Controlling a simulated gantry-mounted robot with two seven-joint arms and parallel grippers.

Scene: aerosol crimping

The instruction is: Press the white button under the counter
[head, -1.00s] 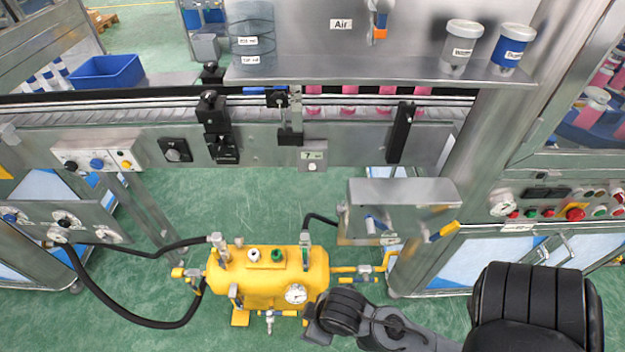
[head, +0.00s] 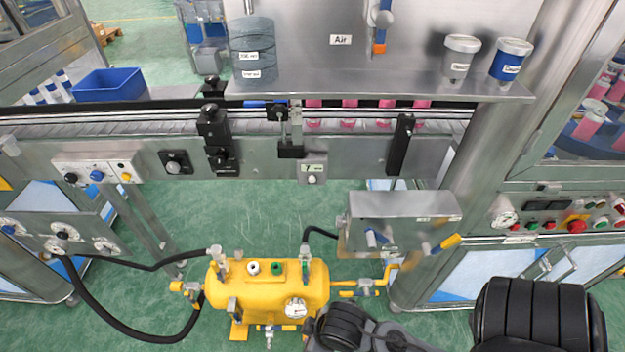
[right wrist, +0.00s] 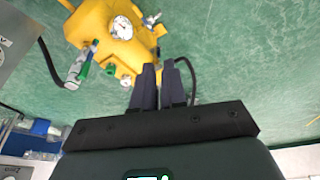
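The small white button (head: 312,179) sits on a grey plate with a small display (head: 312,168), on the front face of the conveyor counter (head: 265,160) in the head view. It is not visible in the right wrist view. My right arm comes in at the lower right of the head view, its wrist below and well apart from the button. My right gripper's fingers (right wrist: 157,72) show in the right wrist view, close together with nothing between them. They point toward the floor and yellow tank. My left gripper is not in view.
The yellow tank (head: 266,287) with gauge and hoses stands on the floor below the counter. A grey metal box (head: 405,216) with a yellow-handled valve is at the right. Black clamps (head: 215,135) line the counter front. Green floor is open between the tank and counter.

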